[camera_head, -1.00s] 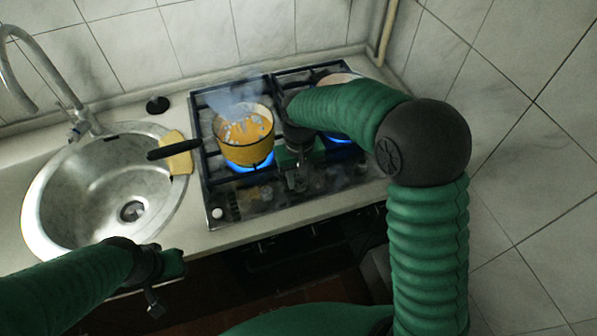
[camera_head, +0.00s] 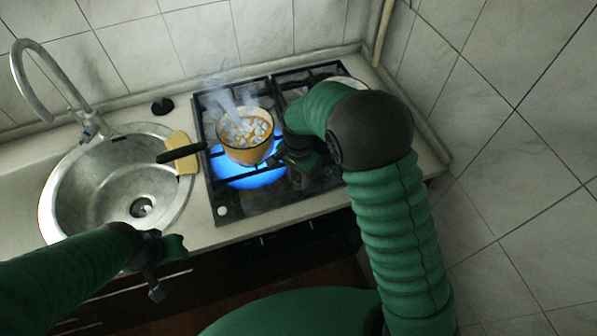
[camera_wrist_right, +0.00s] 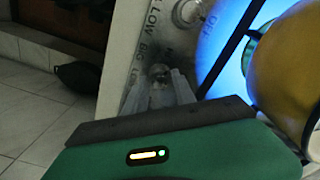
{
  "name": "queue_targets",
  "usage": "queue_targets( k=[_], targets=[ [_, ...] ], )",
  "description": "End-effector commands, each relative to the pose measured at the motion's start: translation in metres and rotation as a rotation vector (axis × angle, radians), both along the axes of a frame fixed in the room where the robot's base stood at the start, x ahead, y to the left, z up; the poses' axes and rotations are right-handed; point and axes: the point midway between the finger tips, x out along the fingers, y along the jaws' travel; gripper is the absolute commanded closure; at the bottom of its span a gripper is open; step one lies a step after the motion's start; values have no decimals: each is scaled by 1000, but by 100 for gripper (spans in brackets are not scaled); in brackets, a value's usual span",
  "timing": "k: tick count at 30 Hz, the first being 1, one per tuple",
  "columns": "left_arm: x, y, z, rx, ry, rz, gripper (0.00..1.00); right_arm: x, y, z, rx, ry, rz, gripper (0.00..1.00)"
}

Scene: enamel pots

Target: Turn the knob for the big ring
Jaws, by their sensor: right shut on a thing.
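In the wrist view a small metallic knob (camera_wrist_right: 160,71) sits between the fingers of my right gripper (camera_wrist_right: 161,84), beside the printed words BIG and LOW on the hob panel. My right gripper is shut on this knob. In the head view my right gripper (camera_head: 284,160) reaches down to the hob, and it hides the knob. A wide blue flame (camera_head: 248,176) spreads under the yellow pot (camera_head: 246,155). My left gripper (camera_head: 168,268) hangs in front of the counter by the sink, apart from the hob; its fingers are unclear.
A second knob (camera_wrist_right: 188,12) stands near an OFF mark. Another pot's pale rim (camera_head: 345,82) shows behind my right arm. A sponge-like yellow item (camera_head: 186,163) lies at the sink edge.

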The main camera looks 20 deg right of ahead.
Motion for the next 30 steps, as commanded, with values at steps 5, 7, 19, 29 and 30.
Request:
queue_targets(
  k=[5,7,19,29,30],
  targets=[
    [0,0,19,0,0,0,64,-2,2,3,0,8,-164,100],
    [0,0,25,0,0,0,64,-3,2,3,-1,9,-229,100],
    [0,0,58,0,0,0,64,-2,3,3,-1,6,-610,100],
    [0,0,86,0,0,0,64,0,3,4,0,4,-923,100],
    [0,0,89,0,0,0,64,0,3,4,-1,4,-959,100]
  ],
)
